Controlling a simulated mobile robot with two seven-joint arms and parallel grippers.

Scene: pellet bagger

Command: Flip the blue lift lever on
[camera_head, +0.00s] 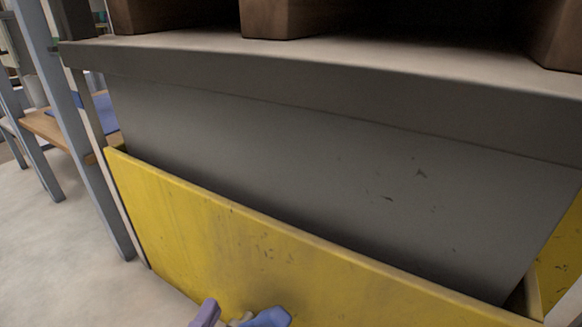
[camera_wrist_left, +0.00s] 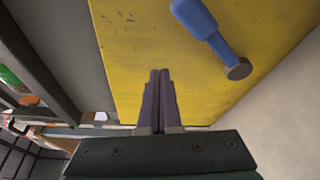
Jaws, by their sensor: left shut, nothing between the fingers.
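The blue lift lever (camera_wrist_left: 194,17) stands on the yellow panel in the left wrist view, with a round grey-brown piece at one end. In the head view the lever (camera_head: 267,317) shows at the bottom edge, partly cut off. My left gripper (camera_wrist_left: 160,73) is shut and empty, its two purple fingers together in front of the yellow panel. It is beside the lever and looks apart from it. In the head view the purple fingertips (camera_head: 205,313) show just left of the lever. My right gripper is not in view.
The yellow panel (camera_head: 220,235) is part of a low surround in front of a large grey body (camera_head: 300,165). A grey ledge (camera_head: 300,85) with brown blocks (camera_head: 280,18) overhangs it. A grey metal frame (camera_head: 70,120) stands at left. Pale floor (camera_head: 60,250) is clear.

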